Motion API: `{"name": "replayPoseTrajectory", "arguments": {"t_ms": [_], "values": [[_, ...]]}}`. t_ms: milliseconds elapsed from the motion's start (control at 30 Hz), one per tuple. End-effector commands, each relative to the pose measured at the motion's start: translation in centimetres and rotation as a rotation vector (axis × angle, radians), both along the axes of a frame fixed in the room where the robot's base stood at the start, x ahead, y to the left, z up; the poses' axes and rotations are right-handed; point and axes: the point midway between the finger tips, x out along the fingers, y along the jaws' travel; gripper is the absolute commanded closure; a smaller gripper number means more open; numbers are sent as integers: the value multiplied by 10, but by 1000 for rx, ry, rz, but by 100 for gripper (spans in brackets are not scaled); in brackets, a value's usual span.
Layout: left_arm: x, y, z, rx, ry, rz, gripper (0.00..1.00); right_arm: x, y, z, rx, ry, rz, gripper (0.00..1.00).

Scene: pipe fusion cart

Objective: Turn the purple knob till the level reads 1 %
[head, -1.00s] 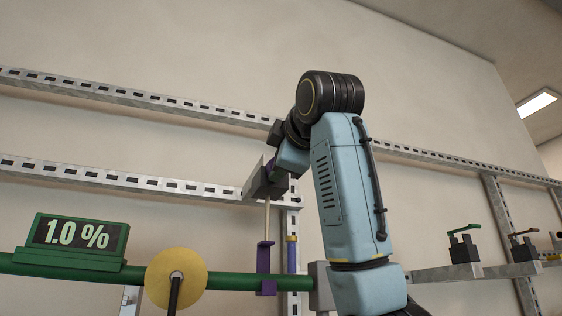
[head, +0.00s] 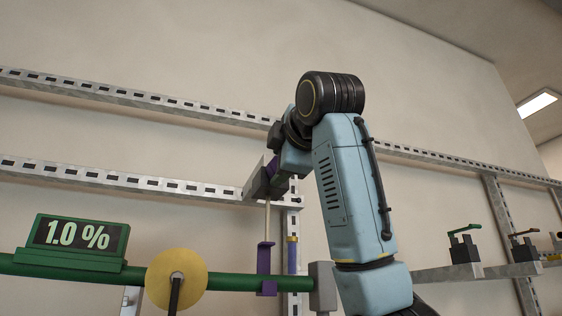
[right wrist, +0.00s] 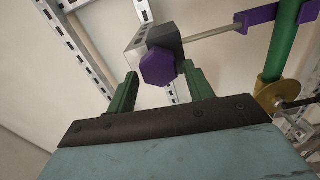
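The display (head: 78,236) on the green pipe reads 1.0 %. The purple six-sided knob (right wrist: 158,67) is on a grey block, with a thin rod running from it to a purple bracket (right wrist: 258,16). My left gripper is not in view.
The green pipe (head: 232,282) runs along the lower left, with a yellow disc (head: 190,266) on it. Metal slotted rails (head: 110,177) cross the wall behind.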

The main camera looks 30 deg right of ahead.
Motion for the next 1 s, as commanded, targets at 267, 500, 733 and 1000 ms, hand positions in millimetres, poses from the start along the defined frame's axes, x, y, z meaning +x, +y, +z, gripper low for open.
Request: {"name": "replayPoseTrajectory", "arguments": {"t_ms": [267,500,733,1000], "values": [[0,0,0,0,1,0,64,0,0,0,1,0,-1,40],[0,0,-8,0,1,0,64,-17,4,-1,0,-4,0,40],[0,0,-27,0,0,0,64,-68,16,-2,0,-6,0,40],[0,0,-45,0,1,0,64,-116,28,-3,0,-1,0,40]]}}
